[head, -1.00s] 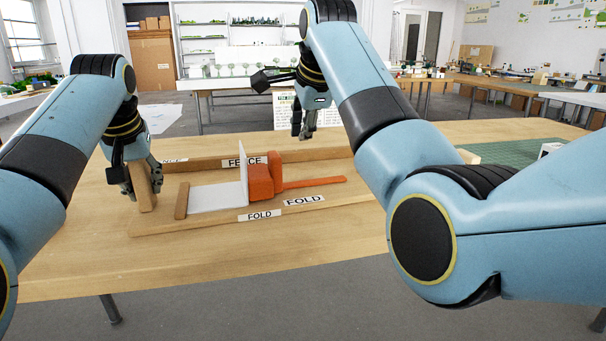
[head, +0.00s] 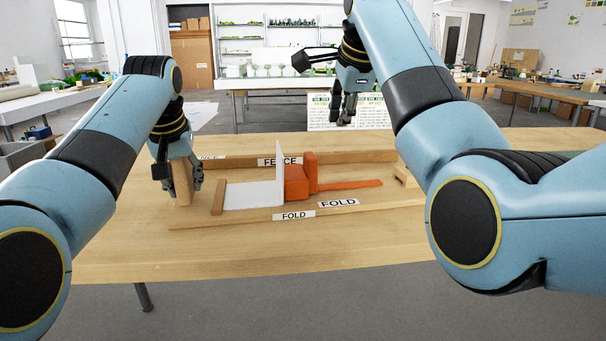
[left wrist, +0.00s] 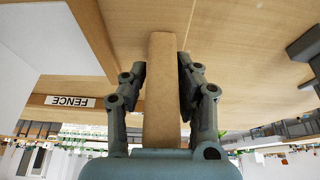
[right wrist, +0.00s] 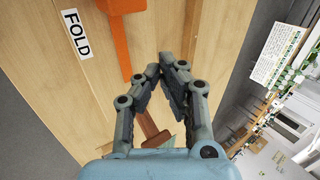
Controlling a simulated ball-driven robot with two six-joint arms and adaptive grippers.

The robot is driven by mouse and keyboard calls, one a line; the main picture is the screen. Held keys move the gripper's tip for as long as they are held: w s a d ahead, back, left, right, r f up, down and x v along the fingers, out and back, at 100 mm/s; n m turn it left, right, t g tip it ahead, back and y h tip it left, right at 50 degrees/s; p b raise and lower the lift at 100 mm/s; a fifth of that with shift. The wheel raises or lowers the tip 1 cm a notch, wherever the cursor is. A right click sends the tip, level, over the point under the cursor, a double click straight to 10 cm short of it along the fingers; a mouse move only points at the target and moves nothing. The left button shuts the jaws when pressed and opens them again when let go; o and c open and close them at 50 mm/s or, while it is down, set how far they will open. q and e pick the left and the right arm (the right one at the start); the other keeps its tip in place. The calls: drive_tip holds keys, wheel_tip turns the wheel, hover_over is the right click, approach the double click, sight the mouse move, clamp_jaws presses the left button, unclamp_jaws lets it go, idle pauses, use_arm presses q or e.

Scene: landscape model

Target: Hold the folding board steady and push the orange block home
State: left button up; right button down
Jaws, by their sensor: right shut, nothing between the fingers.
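The folding board (head: 250,214) lies on the table, with its FENCE strip (head: 235,162) along the far side. A white sheet (head: 253,195) lies on it and has an upright flap (head: 280,172). The orange block (head: 297,183) stands against or close to the flap's right side. My left gripper (head: 182,180) is shut on an upright wooden post (left wrist: 161,90) at the board's left. My right gripper (head: 347,112) is shut and empty, above and beyond the board's far right side.
A small wooden piece (head: 405,176) stands at the board's right end. A printed sign (head: 372,112) shows behind my right gripper. The table front (head: 250,250) is clear. Other work tables and shelves stand far behind.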

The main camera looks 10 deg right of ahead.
use_arm(q)
drive_tip(key=o, duration=0.4)
drive_tip(key=shift+w+f, duration=0.1)
drive_tip(key=shift+w, duration=0.05)
drive_tip(key=shift+a, duration=0.1)
